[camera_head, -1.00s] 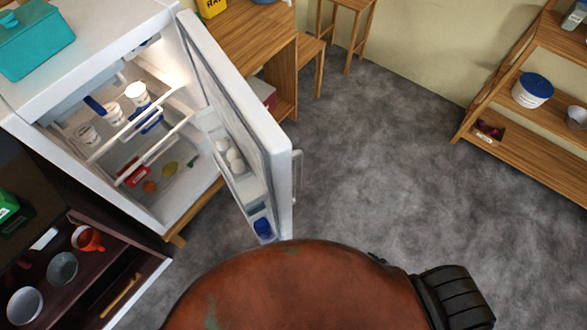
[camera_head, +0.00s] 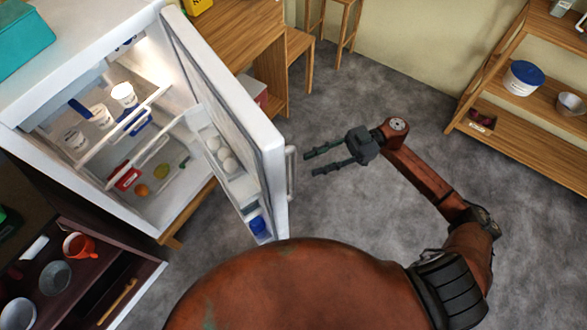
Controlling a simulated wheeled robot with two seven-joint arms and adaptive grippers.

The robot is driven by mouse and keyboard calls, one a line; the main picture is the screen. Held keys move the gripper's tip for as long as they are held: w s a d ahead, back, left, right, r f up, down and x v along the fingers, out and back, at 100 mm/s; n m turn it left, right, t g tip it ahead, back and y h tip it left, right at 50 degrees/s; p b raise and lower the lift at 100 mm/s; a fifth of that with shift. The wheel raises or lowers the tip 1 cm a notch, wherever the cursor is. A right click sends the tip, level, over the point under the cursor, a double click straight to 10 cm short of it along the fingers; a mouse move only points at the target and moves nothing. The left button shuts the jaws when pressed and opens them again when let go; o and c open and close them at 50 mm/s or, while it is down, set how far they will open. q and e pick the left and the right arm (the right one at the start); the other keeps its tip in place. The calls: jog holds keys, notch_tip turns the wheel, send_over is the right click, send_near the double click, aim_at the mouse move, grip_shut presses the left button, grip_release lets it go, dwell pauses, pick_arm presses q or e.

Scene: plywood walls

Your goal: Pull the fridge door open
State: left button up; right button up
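The white fridge (camera_head: 95,22) stands at the upper left, with its lit inside showing. Its door (camera_head: 236,108) stands wide open, swung out to the right, with eggs and a blue-lidded item on its inner shelves. The door handle (camera_head: 291,172) is on the door's outer face at its free edge. My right gripper (camera_head: 307,163) is just right of the handle, its two fingers pointing left towards it. The fingers are apart with nothing between them, and the handle appears to lie just beyond their tips. My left gripper is out of view.
An open dark drawer (camera_head: 117,297) with cups and bowls is at the lower left. A wooden desk (camera_head: 232,40) and stools stand behind the door. A wooden shelf (camera_head: 517,142) stands at the right. The grey floor between is clear.

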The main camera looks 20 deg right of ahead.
aim_at(293, 170)
jog(key=a, duration=0.7)
jog(key=shift+s+a, duration=0.2)
jog(key=shift+s, duration=0.15)
jog(key=shift+c, duration=0.6)
grip_shut()
jog(key=shift+d, duration=0.1)
